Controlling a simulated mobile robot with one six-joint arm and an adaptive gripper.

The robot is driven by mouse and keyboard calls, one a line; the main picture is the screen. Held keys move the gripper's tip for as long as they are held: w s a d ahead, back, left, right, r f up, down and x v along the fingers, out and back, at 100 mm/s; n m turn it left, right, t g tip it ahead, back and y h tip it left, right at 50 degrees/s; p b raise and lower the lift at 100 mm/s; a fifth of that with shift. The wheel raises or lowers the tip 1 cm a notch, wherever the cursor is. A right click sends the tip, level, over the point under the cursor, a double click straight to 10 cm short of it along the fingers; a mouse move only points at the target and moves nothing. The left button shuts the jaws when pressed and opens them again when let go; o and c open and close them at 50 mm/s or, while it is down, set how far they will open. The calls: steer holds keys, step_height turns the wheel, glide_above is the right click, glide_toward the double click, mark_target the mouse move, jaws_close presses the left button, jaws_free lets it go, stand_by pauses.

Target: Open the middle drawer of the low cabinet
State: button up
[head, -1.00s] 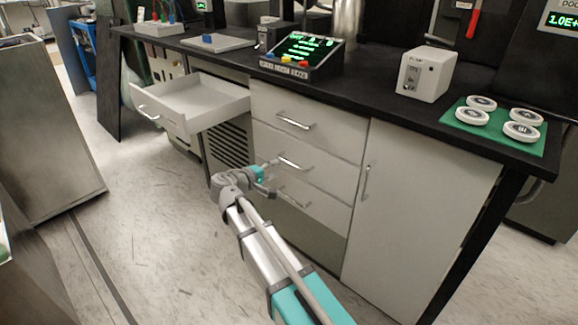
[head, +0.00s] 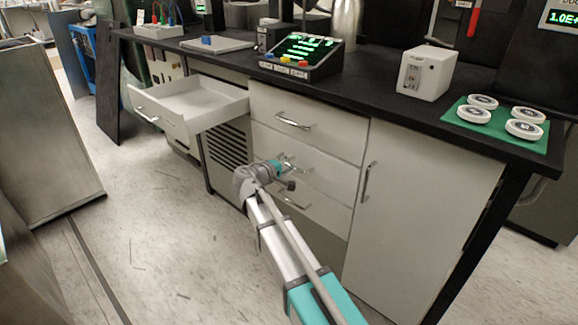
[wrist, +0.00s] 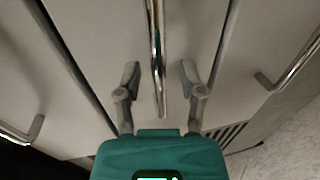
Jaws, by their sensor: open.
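The low cabinet has a stack of three closed drawers, each with a metal bar handle. The middle drawer (head: 325,178) is flush with the front. Its handle (wrist: 156,50) runs up the centre of the wrist view. My gripper (wrist: 160,78) is open, with one finger on each side of this handle and visible space between handle and fingers. In the head view my gripper (head: 289,170) is in front of the middle drawer and partly covers its handle.
The top drawer handle (head: 293,121) is above and the bottom drawer handle (head: 290,199) below. A separate white drawer (head: 190,103) stands open at left. A cabinet door (head: 410,205) is to the right. The floor at left (head: 150,240) is clear.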

jaws_close()
steer(key=shift+s+d, duration=0.1)
steer(key=shift+s, duration=0.05)
